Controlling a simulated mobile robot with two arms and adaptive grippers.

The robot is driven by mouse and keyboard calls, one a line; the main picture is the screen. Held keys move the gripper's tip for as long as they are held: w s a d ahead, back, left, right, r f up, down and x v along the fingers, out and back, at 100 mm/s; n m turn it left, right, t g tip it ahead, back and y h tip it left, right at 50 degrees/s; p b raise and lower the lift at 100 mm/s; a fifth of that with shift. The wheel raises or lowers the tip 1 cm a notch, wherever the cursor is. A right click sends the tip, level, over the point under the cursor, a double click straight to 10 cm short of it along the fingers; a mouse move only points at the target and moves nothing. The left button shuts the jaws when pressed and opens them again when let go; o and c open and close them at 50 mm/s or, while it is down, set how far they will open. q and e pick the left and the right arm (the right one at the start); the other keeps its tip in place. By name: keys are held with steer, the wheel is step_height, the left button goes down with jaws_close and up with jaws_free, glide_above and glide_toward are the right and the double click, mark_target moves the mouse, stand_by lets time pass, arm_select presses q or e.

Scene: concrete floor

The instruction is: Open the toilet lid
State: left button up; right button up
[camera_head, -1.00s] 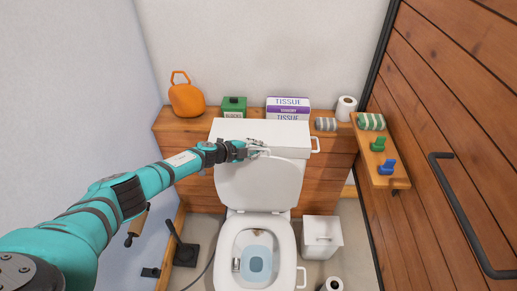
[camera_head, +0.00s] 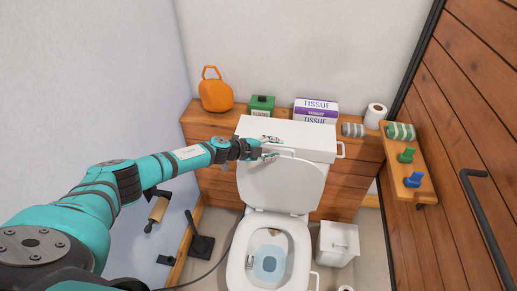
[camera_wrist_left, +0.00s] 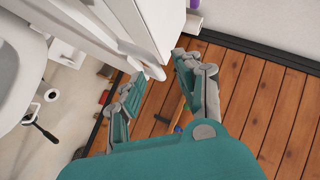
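The white toilet lid (camera_head: 282,187) stands raised, close to upright, in front of the white tank (camera_head: 300,136). The bowl below, with its white seat (camera_head: 237,264), is uncovered and water shows in it. My left gripper (camera_head: 270,149) is at the lid's top edge, left of its middle, by the tank's front. In the left wrist view the fingers (camera_wrist_left: 158,76) are spread apart, with a white edge reaching between the tips. I cannot tell whether they touch it. My right gripper is in neither view.
A wooden ledge (camera_head: 205,122) behind holds an orange jug (camera_head: 215,95), a green box (camera_head: 261,106) and tissue boxes (camera_head: 316,110). A small white bin (camera_head: 338,243) stands right of the toilet. A brush stand (camera_head: 201,246) and the wall are on the left.

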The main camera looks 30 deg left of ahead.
arm_select(q)
steer(key=v, duration=0.7)
steer(key=shift+s+a+r, duration=0.15)
steer(key=shift+s+r, duration=0.05)
steer(key=shift+s, duration=0.15)
steer(key=s+f+n+y+b, duration=0.1)
steer(key=s+f+n+y, duration=0.15)
steer(key=f, duration=0.65)
steer(key=s+f+n+y, duration=0.15)
steer(key=f+n, duration=0.25)
steer(key=f, duration=0.6)
steer(key=s+f+n+g+y+b, duration=0.15)
steer(key=s+f+n, duration=0.35)
steer(key=s+f, duration=0.85)
steer(key=s+d+f+n+g, duration=0.2)
steer(key=s+f, duration=0.3)
steer(key=s, duration=0.7)
steer(key=s+d+f+n+g+y, duration=0.1)
steer(key=s+f, duration=0.4)
steer(key=s, duration=0.7)
steer(key=s+d+f+n+g+y, duration=0.1)
steer(key=s+f+g, duration=0.4)
steer(key=s, duration=0.8)
steer(key=shift+d+f+n+b, duration=0.3)
steer(key=shift+d+f+n, duration=0.15)
steer(key=shift+d+n, duration=0.55)
steer(key=shift+s+d, duration=0.1)
